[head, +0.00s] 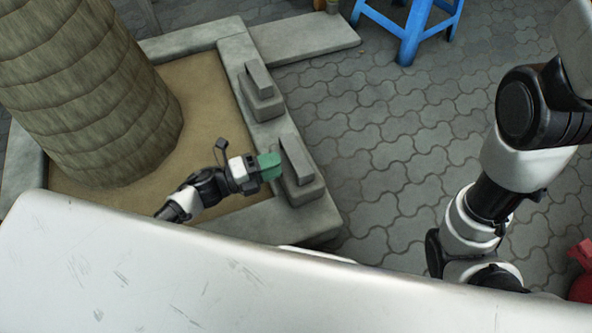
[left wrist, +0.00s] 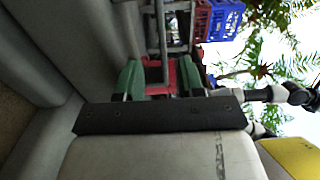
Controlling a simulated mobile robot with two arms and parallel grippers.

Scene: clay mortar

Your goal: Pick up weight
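Two grey weights, each a block with a slab-like upper part, sit on the stone rim of a planter in the head view. The near weight (head: 304,187) is beside my left gripper (head: 268,166), and the far weight (head: 262,96) is further up the rim. My left gripper has green fingers that point right, at the near weight's left side. Whether they touch it cannot be told. In the left wrist view the green fingers (left wrist: 160,80) stand apart with no weight visible between them. My right arm shows at the right of the head view, but its gripper is hidden.
The planter rim (head: 222,48) surrounds sandy soil and a thick trunk (head: 90,90). A blue stool (head: 408,30) stands at the back. A red object (head: 582,270) is at the right edge. The paving (head: 400,140) between is clear. The left wrist view shows a blue crate (left wrist: 218,20).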

